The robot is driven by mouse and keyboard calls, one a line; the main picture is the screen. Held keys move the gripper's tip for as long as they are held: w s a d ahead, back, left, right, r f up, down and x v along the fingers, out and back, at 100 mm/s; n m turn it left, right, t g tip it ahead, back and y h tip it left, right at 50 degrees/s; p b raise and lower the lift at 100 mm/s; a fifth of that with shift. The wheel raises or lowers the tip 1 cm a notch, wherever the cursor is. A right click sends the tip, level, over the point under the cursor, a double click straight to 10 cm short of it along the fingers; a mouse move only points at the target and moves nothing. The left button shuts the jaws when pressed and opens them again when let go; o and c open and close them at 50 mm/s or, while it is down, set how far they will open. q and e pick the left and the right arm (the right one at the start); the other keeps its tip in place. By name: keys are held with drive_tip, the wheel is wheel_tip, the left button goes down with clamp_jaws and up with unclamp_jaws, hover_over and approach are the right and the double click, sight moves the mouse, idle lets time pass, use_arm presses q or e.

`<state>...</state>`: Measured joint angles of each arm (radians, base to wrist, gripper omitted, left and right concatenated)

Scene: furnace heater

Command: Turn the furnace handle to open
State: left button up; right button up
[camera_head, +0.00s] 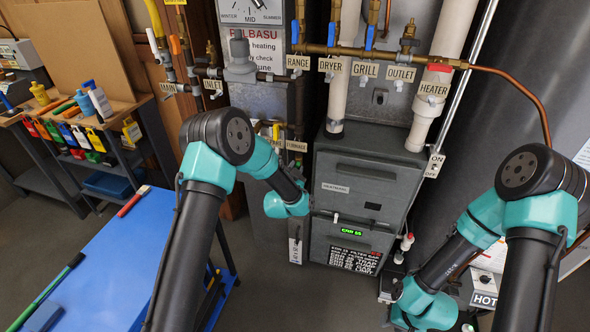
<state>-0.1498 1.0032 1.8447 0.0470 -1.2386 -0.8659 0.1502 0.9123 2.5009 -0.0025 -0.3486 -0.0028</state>
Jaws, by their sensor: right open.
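The furnace (352,185) is a dark grey cabinet in the middle of the camera_head view, with a green-lit display. A small FURNACE label (296,146) hangs at its upper left, by the pipes. A yellow handle (276,132) shows just left of this label, partly behind my left arm. My left wrist (288,205) is below the label, in front of the furnace's left edge; its fingers are hidden, so I cannot tell their opening. My right wrist (428,300) is low at the right, away from the label; its jaws are open and hard to make out.
Several labelled valves with blue levers line a copper pipe (400,57) above the furnace. A large grey tank (520,75) stands at the right. A blue table (110,265) is at lower left, and a workbench with bottles (92,100) stands behind it.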

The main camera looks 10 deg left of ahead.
use_arm(q)
clamp_jaws()
drive_tip(key=shift+n, duration=0.4)
drive_tip(key=shift+a+n, duration=0.15)
drive_tip(key=shift+n, duration=2.35)
drive_tip(key=shift+o, duration=1.6)
unclamp_jaws()
